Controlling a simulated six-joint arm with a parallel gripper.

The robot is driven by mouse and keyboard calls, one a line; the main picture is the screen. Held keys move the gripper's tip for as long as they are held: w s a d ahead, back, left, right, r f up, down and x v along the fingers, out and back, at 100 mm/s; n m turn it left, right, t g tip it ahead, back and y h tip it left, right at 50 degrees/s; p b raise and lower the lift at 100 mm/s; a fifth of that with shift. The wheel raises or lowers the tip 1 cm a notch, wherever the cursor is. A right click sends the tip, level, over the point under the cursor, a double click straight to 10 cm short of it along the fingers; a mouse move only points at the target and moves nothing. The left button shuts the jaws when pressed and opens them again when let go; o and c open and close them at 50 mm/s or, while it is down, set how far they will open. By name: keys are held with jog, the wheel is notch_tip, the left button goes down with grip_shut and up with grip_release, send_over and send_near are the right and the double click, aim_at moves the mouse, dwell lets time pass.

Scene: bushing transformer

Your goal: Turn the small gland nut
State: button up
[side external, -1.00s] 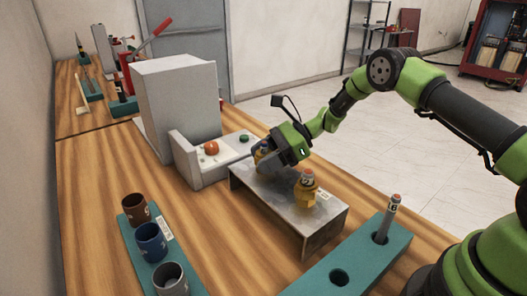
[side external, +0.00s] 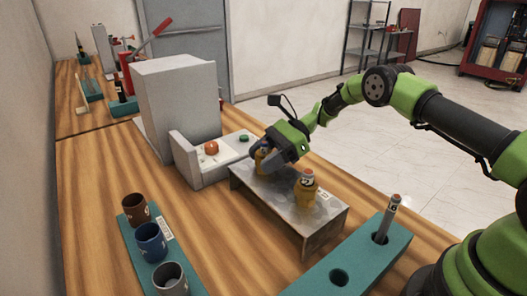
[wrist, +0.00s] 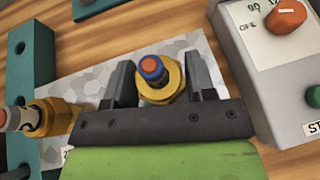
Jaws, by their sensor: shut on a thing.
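A brass gland nut (wrist: 174,88) with a blue, orange-tipped cable end (wrist: 152,68) rising through it stands on the far end of the grey metal stand (side external: 325,225). My gripper (wrist: 159,72) has one finger on each side of this nut and is shut on it. In the side view my gripper (side external: 270,165) reaches down over it and partly hides it. A second brass gland (side external: 306,190), with a pale, orange-tipped cable end, stands upright on the near part of the stand. It also shows at the left of the wrist view (wrist: 45,118).
A grey control box (side external: 200,175) with an orange knob (side external: 211,148) and a green button (side external: 244,138) stands close beside the stand. A teal block (side external: 362,252) holds an upright rod (side external: 388,220). Brown, blue and grey cups (side external: 150,243) stand in a teal rack at front left.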

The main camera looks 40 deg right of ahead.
jog(key=shift+n+g, duration=1)
jog(key=shift+g, duration=0.1)
jog(key=o, duration=1.4)
jog(key=s+d+r+m+t, duration=0.3)
jog(key=d+r+m+t, duration=0.15)
jog(key=d, duration=0.35)
jog(key=shift+h, duration=0.4)
jog(key=x, duration=0.9)
jog(key=shift+a+f, duration=0.25)
